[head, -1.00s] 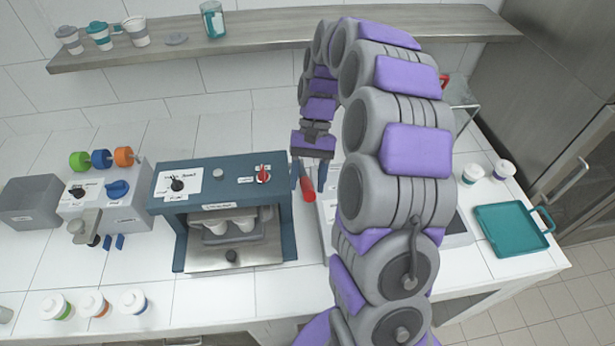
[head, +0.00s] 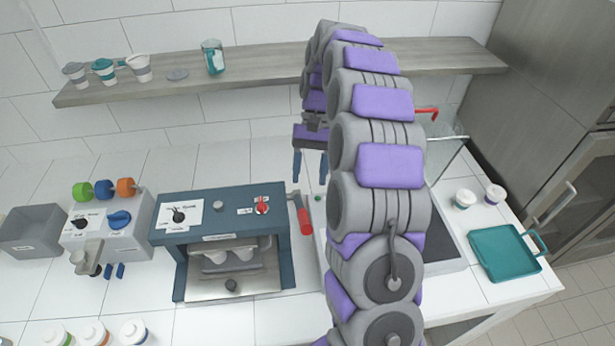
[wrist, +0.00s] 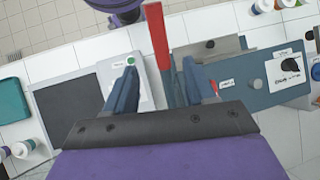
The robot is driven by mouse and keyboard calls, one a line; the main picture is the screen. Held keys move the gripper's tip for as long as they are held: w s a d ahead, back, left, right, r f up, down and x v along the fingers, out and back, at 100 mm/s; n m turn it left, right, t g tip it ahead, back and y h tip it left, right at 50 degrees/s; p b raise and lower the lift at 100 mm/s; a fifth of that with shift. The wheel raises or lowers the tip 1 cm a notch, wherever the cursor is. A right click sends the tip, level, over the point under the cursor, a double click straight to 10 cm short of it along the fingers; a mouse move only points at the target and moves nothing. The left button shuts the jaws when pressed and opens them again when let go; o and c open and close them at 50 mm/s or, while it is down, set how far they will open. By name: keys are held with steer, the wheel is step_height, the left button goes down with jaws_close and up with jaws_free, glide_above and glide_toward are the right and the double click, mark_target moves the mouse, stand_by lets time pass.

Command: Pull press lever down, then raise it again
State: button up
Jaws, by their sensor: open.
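The press (head: 271,204) is a dark blue box with an open front, and it holds white cups. Its lever has a grey arm at the right side and a red handle (head: 305,221) pointing toward the front. My gripper (head: 310,165) is open and empty, above and behind the handle in the head view. In the wrist view, the red handle (wrist: 156,38) lies beyond and between the open fingers (wrist: 160,78), with a gap to both visible. I cannot tell the lever's exact angle. My arm hides part of the counter to the right.
A grey machine (head: 137,238) with coloured knobs stands left of the press, by a grey bin (head: 30,232). A dark-topped appliance (wrist: 70,106) is right of the press. A teal tray (head: 505,253) lies at far right. A shelf (head: 262,72) with cups runs above. Lidded cups stand at the front left.

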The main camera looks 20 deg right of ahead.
steer(key=p+v, duration=0.7)
steer(key=p, duration=0.3)
steer(key=shift+r, duration=0.2)
steer(key=shift+w+d, duration=0.1)
steer(key=shift+w, duration=0.1)
steer(key=s+a+f+n+t+h+b, duration=0.1)
steer(key=s+a+f+b, duration=0.1)
steer(key=s+a+b, duration=0.4)
steer(key=s+a+f+n+t+h+b, duration=0.15)
steer(key=s+a+b, duration=0.25)
steer(key=s+b, duration=0.4)
steer(key=s+a+f+n+t+h+b, duration=0.1)
steer(key=s+f+b, duration=0.9)
steer(key=s+f, duration=0.5)
steer(key=s, duration=0.4)
steer(key=shift+s+a+h, duration=0.2)
steer(key=shift+a+h, duration=0.15)
